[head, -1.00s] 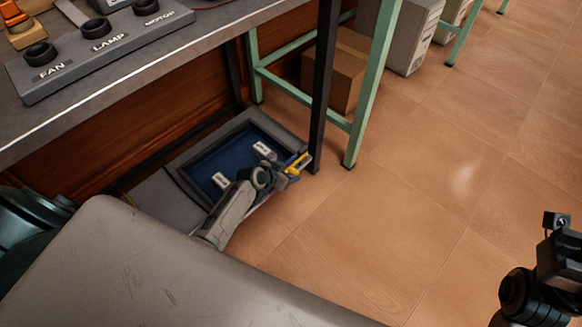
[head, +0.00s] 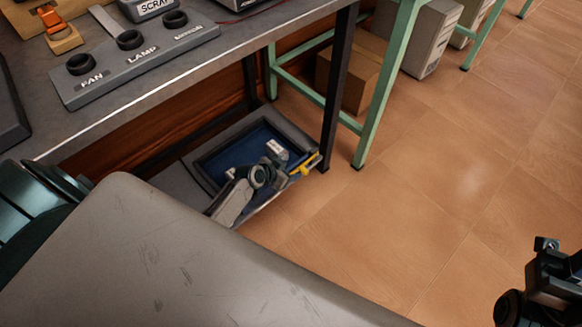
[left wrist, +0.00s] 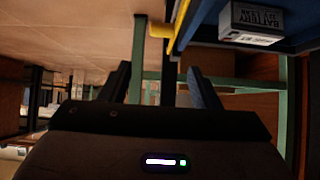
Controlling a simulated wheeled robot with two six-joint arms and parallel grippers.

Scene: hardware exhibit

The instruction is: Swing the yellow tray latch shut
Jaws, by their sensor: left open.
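The grey tray (head: 190,158) with a blue inside lies low under the bench. Its yellow latch (head: 306,163) sticks out at the tray's right corner, close to a dark bench leg. My left gripper (head: 284,178) is beside that corner, partly hidden behind its own wrist. In the left wrist view my left gripper (left wrist: 160,82) has its two dark fingers apart with nothing held. The yellow latch (left wrist: 160,31) shows there beyond the fingertips, roughly between them in the picture. I cannot tell whether they touch it. Part of my right arm shows at the lower right, its jaws unclear.
A white-labelled battery box (left wrist: 258,20) sits in the tray. The bench (head: 110,130) overhangs it, with a knob panel (head: 140,60) on top. The dark bench leg (head: 337,100) and a green frame (head: 385,90) stand right of the tray. Open tiled floor (head: 440,190) lies beyond.

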